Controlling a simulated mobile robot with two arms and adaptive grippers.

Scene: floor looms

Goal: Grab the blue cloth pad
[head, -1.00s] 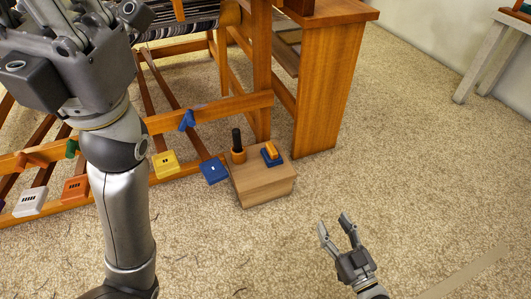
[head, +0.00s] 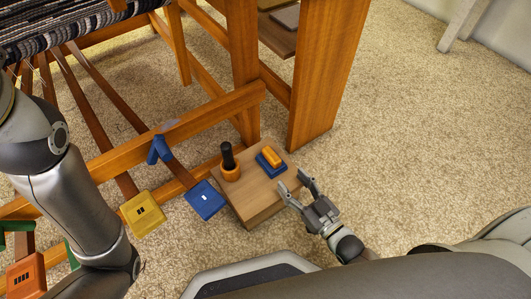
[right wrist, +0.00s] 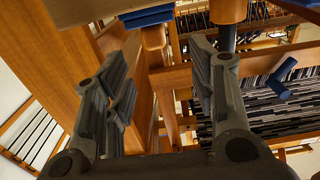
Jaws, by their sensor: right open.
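A blue pad (head: 269,172) with an orange block (head: 272,156) on it lies on top of a wooden box (head: 258,207). The pad also shows at the top of the right wrist view (right wrist: 148,16), where the scene looks upside down. My right gripper (head: 296,184) is open and empty at the box's right side, just right of the pad and apart from it. Its spread fingers also show in the right wrist view (right wrist: 160,75). My left forearm crosses the left of the head view, and its gripper is out of frame.
A black-handled tool with an orange base (head: 230,167) stands on the box, left of the pad. A blue treadle block (head: 204,199) and a yellow one (head: 142,213) lie farther left. The loom's wooden post (head: 325,75) rises behind the box. Carpet at right is clear.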

